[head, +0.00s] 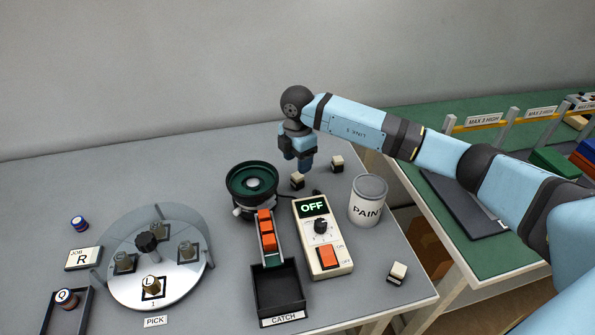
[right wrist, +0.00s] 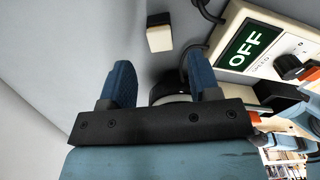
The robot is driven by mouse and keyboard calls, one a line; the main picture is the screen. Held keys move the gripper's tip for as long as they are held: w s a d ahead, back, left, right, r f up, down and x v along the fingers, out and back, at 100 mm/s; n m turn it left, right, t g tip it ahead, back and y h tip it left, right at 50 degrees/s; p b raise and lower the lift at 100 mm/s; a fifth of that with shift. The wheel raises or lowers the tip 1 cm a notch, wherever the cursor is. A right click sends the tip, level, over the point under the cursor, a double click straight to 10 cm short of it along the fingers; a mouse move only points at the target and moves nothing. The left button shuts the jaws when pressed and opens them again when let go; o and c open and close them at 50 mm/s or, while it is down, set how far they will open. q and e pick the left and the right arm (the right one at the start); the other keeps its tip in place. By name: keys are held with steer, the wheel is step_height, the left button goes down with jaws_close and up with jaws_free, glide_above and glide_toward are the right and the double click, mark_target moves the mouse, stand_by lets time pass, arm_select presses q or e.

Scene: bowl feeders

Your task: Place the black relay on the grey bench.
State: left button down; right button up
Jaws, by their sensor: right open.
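Several small relays with black bodies and cream ends are on the grey bench (head: 215,180). One relay (head: 297,182) is just below my right gripper, a second relay (head: 337,164) is to its right, and a third relay (head: 397,272) is near the front right edge. My right gripper (head: 304,168) points down over the back of the bench, open and empty. In the right wrist view its blue fingers (right wrist: 163,84) are apart, with one cream-and-black relay (right wrist: 160,33) beyond them; I cannot tell which one. My left gripper is not in view.
A green bowl feeder (head: 252,180) has a chute of orange parts (head: 266,228) leading to a black catch tray (head: 279,290). An OFF control box (head: 322,245) and a paint can (head: 368,200) stand to the right. A round dial plate (head: 185,280) is left. The back left bench is clear.

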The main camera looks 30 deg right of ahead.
mark_target(297, 175)
step_height(297, 175, up, 6)
steer(key=shift+f, duration=0.1)
stand_by(0.6)
